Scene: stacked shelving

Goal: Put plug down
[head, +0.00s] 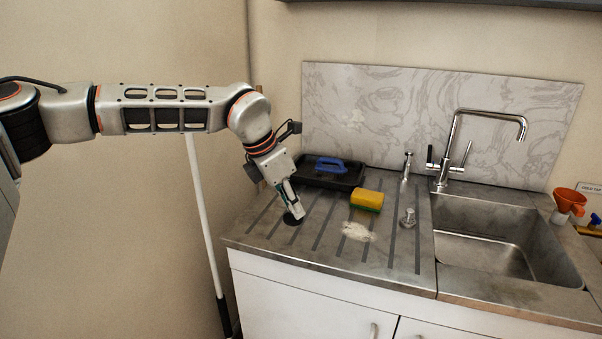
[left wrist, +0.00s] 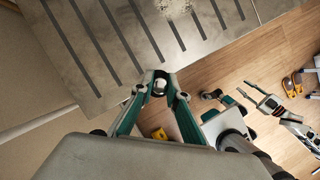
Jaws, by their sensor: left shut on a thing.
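The plug (head: 293,219) is a dark round piece at the tip of my left gripper (head: 292,207), low over the ribbed metal drainer, left of centre. I cannot tell whether its underside touches the drainer. My left gripper points down and is shut on the plug. In the left wrist view the fingertips (left wrist: 160,82) meet around a small pale piece, seemingly part of the plug; the rest is hidden. My right gripper (left wrist: 244,92) shows small at the right of the left wrist view, with its fingers apart, away from the counter.
A black tray with a blue-handled brush (head: 331,165) lies behind the gripper. A yellow-green sponge (head: 366,201), a pale patch (head: 358,232) and a small metal fitting (head: 408,217) are to the right. The sink (head: 487,249) and tap (head: 455,150) are further right. The drainer's front left is clear.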

